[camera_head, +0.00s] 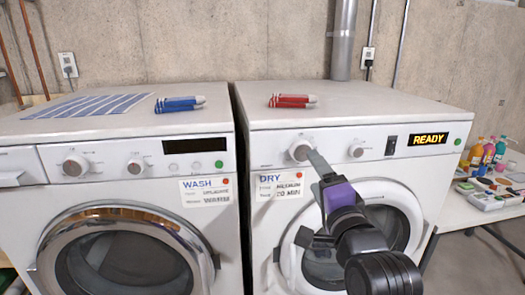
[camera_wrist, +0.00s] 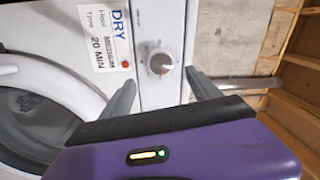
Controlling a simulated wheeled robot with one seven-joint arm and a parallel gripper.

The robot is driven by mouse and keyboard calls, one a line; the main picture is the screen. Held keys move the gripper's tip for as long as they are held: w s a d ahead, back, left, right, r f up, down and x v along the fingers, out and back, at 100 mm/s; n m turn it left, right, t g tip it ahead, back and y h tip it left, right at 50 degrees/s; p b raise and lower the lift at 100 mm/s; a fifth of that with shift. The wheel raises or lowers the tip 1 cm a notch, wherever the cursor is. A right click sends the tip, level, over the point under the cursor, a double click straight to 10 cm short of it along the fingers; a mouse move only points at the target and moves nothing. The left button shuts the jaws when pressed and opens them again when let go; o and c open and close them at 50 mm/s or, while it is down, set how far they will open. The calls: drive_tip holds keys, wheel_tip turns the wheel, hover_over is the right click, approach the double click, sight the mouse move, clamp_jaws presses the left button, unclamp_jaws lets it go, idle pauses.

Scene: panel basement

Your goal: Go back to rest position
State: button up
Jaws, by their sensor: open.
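My gripper (camera_head: 314,172) is in front of the dryer (camera_head: 262,215), just below and right of its left knob (camera_head: 301,149). In the wrist view my gripper (camera_wrist: 161,77) is open, its two grey fingers spread. Nothing is held. The fingers look clear of the knob, though the exact gap is hard to tell. The dryer's display (camera_head: 429,139) reads READY. My arm hides part of the dryer's round door (camera_head: 290,250).
A washer (camera_head: 232,265) stands at left. A table (camera_head: 465,219) with colourful bottles (camera_head: 488,152) stands at right. A concrete wall (camera_head: 200,40) is behind.

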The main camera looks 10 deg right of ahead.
drive_tip(key=s+r+n+t, duration=0.2)
drive_tip(key=s+r+n, duration=0.1)
drive_tip(key=s+n, duration=0.15)
drive_tip(key=s+f+n+g, duration=0.2)
drive_tip(key=s+f, duration=0.7)
drive_tip(key=s, duration=0.5)
drive_tip(key=s+f+n+g, duration=0.2)
drive_tip(key=s+f+n, duration=0.3)
drive_tip(key=s+f, duration=0.4)
drive_tip(key=s+f+n+g, duration=0.2)
drive_tip(key=s+f, duration=0.7)
drive_tip(key=s, duration=1)
drive_tip(key=shift+n, duration=1.05)
